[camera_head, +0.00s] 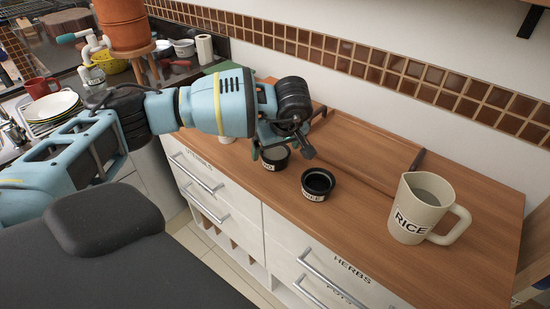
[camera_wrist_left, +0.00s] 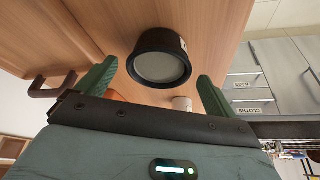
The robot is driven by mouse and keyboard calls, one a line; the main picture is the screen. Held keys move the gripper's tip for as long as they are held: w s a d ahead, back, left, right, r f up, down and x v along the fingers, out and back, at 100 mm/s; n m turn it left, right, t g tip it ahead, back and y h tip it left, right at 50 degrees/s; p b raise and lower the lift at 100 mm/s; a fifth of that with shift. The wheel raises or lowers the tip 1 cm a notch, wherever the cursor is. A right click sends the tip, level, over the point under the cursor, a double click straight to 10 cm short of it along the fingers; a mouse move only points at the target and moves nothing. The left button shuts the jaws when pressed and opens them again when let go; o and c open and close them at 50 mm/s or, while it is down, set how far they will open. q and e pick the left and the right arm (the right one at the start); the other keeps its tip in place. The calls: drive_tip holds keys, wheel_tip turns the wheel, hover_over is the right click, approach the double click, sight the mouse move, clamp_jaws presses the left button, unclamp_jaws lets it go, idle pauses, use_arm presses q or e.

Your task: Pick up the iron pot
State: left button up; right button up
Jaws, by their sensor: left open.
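Two small black pots with pale labels stand on the wooden counter. The nearer pot (camera_head: 318,186) has a dark inside and a label that seems to read RICE. The other pot (camera_head: 274,161) is close under my left gripper (camera_head: 283,148), which partly covers it. In the left wrist view a black pot (camera_wrist_left: 160,42) with a pale grey inside shows ahead of and between the two green fingers of my left gripper (camera_wrist_left: 157,75). It looks like the pot under the gripper. The fingers are apart, with nothing held. My right gripper is not in view.
A cream RICE jug (camera_head: 422,210) stands at the right of the counter (camera_head: 370,225). A wooden board (camera_head: 375,150) with dark handles lies behind the pots. A small white object (camera_wrist_left: 181,103) is near the pot. Drawers with metal handles (camera_head: 323,268) are below.

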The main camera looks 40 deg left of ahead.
sight(273, 158)
use_arm(q)
drive_tip(key=shift+x, duration=1.55)
drive_tip(key=c, duration=1.2)
